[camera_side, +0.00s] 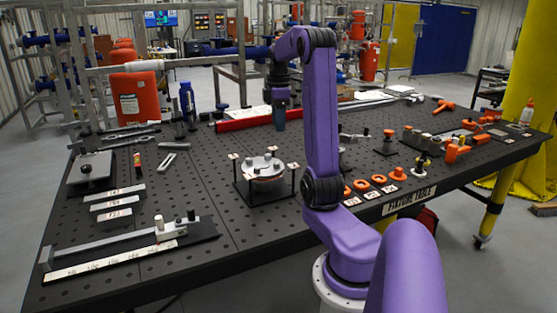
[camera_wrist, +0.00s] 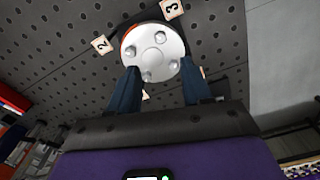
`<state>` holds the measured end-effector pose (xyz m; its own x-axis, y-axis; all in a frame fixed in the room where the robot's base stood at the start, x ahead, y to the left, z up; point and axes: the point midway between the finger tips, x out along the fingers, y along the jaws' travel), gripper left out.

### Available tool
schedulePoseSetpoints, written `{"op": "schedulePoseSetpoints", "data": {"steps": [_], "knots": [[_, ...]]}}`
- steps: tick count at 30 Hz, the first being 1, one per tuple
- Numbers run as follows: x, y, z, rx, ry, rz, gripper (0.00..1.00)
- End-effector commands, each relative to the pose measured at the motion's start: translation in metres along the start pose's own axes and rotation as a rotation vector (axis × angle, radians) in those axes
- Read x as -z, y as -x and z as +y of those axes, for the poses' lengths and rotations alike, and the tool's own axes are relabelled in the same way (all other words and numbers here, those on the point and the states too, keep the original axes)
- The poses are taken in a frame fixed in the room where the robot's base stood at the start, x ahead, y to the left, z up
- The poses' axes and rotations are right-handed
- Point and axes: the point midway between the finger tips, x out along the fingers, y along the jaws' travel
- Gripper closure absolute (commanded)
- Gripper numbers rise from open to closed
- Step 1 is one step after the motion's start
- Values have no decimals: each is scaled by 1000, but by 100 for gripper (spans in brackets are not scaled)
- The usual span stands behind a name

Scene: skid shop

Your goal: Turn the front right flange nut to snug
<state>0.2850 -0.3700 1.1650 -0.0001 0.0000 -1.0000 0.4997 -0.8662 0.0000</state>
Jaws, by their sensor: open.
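The flange (camera_side: 263,166) is a round silver disc with several nuts on top, set on a dark stand on the fixture table. In the wrist view the flange (camera_wrist: 152,50) shows its face and nuts between and beyond my fingers, with numbered tags around it. I cannot tell which nut is the front right one in that view. My gripper (camera_side: 280,122) is above and slightly right of the flange in the side view, pointing down and clear of it.
The black perforated fixture table (camera_side: 215,240) has a long clamp (camera_side: 120,243) at front left and small blocks (camera_side: 115,205) beside it. Orange rings (camera_side: 378,179) lie right of my arm. A red bar (camera_side: 243,124) lies behind the flange.

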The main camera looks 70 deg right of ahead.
Motion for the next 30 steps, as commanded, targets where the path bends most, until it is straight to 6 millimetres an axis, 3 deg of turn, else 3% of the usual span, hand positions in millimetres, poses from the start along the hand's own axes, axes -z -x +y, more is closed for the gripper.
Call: {"op": "schedulePoseSetpoints", "data": {"steps": [18,24,30], "knots": [[0,-113,-1,5,-2,0,51],[0,-131,0,3,-2,0,51],[0,-135,0,0,-2,0,51]]}}
